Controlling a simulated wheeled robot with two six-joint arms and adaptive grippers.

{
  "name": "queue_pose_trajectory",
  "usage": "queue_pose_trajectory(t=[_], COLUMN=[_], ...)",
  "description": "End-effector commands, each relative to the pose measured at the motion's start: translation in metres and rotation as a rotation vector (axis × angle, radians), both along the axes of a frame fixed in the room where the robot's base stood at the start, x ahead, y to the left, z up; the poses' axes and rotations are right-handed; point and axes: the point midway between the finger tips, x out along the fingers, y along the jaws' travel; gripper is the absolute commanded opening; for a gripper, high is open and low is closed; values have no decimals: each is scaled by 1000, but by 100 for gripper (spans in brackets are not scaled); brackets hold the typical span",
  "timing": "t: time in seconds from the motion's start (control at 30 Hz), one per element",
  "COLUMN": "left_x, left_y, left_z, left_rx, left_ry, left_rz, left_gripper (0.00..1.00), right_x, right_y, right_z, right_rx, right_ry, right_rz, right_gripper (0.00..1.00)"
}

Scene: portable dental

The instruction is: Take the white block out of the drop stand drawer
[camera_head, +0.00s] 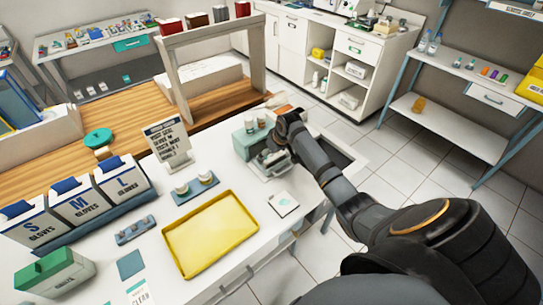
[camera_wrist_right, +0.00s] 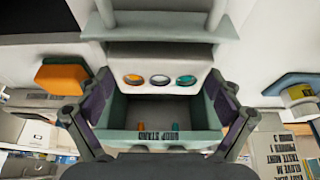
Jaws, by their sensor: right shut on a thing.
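The green drop stand (camera_head: 243,140) stands on the white table in the head view, with small bottles on top. My right gripper (camera_head: 270,157) is at its front side. In the right wrist view, my right gripper's fingers (camera_wrist_right: 158,112) press from both sides on a green open-topped part (camera_wrist_right: 112,138) lettered "DROP STAND", which seems to be the drawer. Small orange and teal pieces show near its lettered edge. A pale piece (camera_wrist_right: 160,95) with three coloured round spots shows behind them; I cannot tell whether it is the white block. My left gripper is out of view.
A yellow tray (camera_head: 212,233), a sign (camera_head: 168,140), a blue bottle holder (camera_head: 195,187) and a white card (camera_head: 283,203) are on the table to the left of my right arm. Glove boxes (camera_head: 80,207) stand farther left. Bare tabletop lies between these things.

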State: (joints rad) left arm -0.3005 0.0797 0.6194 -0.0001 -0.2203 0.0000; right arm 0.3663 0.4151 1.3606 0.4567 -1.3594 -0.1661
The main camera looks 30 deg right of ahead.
Motion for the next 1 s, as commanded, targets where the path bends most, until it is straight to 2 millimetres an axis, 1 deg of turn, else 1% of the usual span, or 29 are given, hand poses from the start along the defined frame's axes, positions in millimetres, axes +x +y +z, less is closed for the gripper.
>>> queue_pose_trajectory(t=[0.07, 0.17, 0.23, 0.4, 0.47, 0.5, 0.6, 0.7, 0.83, 1.0], left_x=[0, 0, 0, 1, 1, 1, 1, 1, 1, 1], left_y=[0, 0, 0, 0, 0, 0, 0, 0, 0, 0], left_z=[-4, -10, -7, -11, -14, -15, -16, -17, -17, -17], left_rx=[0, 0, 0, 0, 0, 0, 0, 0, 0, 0], left_ry=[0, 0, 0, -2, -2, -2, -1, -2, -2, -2], left_rz=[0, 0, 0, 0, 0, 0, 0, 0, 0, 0], left_gripper=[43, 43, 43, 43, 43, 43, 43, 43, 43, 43], right_x=[2, 2, -12, -48, -65, -75, -96, -112, -123, -127], right_y=[0, -1, 5, 21, 29, 33, 43, 51, 56, 59], right_z=[9, 29, 44, 90, 94, 99, 110, 118, 125, 126], right_rx=[-2, -4, -5, -8, -8, -9, -8, -8, -4, -1], right_ry=[-7, -10, -6, -7, -3, -3, -4, -3, -3, -3], right_rz=[0, 1, 3, 5, 4, 4, 3, 3, 2, 0], right_gripper=[48, 48, 48, 48, 48, 48, 48, 48, 48, 48])
